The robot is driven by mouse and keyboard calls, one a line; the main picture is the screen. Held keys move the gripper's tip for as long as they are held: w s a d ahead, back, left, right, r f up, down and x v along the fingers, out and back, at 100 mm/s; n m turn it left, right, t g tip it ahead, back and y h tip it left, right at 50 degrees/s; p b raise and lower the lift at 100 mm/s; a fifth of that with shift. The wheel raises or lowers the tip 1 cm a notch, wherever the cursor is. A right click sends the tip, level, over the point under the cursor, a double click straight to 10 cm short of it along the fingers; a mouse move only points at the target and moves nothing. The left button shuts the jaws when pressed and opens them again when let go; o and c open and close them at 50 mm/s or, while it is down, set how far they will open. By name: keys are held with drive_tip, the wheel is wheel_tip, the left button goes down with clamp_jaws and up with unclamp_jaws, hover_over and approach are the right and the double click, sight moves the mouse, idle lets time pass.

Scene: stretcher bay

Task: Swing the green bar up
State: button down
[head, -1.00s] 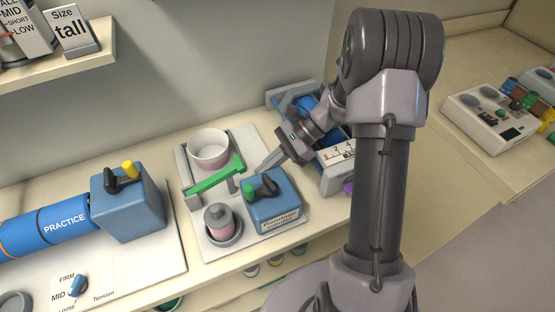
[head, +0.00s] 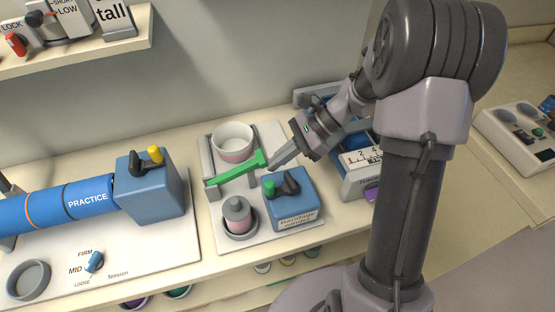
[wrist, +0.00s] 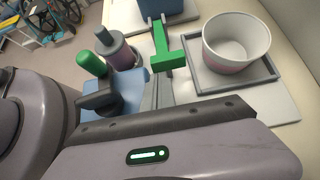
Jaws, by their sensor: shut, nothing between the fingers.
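The green bar (head: 235,170) lies low across the white board (head: 222,240), from a grey post at its left to a wider cross end at its right. In the wrist view the green bar (wrist: 161,45) points toward me, its T-shaped end nearest. My gripper (head: 271,163) is shut and empty, its tip close beside the bar's right end; I cannot tell whether they touch. In the wrist view my gripper (wrist: 158,92) shows just below the bar's end, its lower part hidden by the wrist housing.
A white bowl (head: 233,140) stands behind the bar. A pink-grey weight (head: 238,216) and a blue box (head: 291,200) with a green knob and black lever stand in front. A blue practice unit (head: 150,195) is at left, a blue-grey rack (head: 352,180) at right.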

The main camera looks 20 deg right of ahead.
drive_tip(key=a+r+h+p, duration=0.1)
drive_tip(key=r+p, duration=0.1)
drive_tip(key=r+h+p, duration=0.1)
drive_tip(key=r+p, duration=0.1)
drive_tip(key=a+r+h+p, duration=0.1)
drive_tip(key=r+p, duration=0.1)
drive_tip(key=shift+a+r+h, duration=0.2)
drive_tip(key=shift+a+h, duration=0.1)
drive_tip(key=a+r+h+p, duration=0.3)
drive_tip(key=a+h+p, duration=0.1)
drive_tip(key=a, duration=0.3)
drive_tip(key=a+r+h+p, duration=0.3)
drive_tip(key=a+h+p, duration=0.2)
drive_tip(key=a, duration=0.3)
drive_tip(key=shift+r+h, duration=0.25)
drive_tip(key=shift+h, duration=0.45)
drive_tip(key=shift+a, duration=0.2)
